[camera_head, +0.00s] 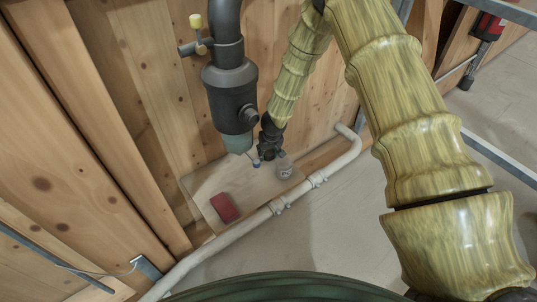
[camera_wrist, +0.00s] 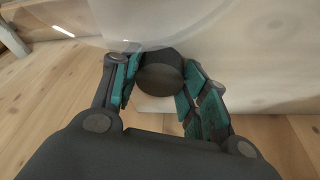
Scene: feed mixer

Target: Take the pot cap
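A dark round knob-like piece (camera_wrist: 160,74), which looks like the pot cap or its handle, sits between my fingertips in the wrist view. A pale translucent round shape lies around and beyond it. My gripper (camera_wrist: 158,84) has its two teal-padded fingers spread, one on each side of the dark piece. The pads are very close to its sides, and I cannot see clear contact. In the head view my gripper (camera_head: 268,159) points down over a pale board. The cap cannot be made out there.
The pale board (camera_head: 262,192) carries a red block (camera_head: 224,208) and a small greyish jar (camera_head: 285,168). A dark vertical pipe (camera_head: 231,92) with a teal-grey lower end stands left of my gripper. A white pipe (camera_head: 228,238) runs along the board's front. Wooden walls rise behind.

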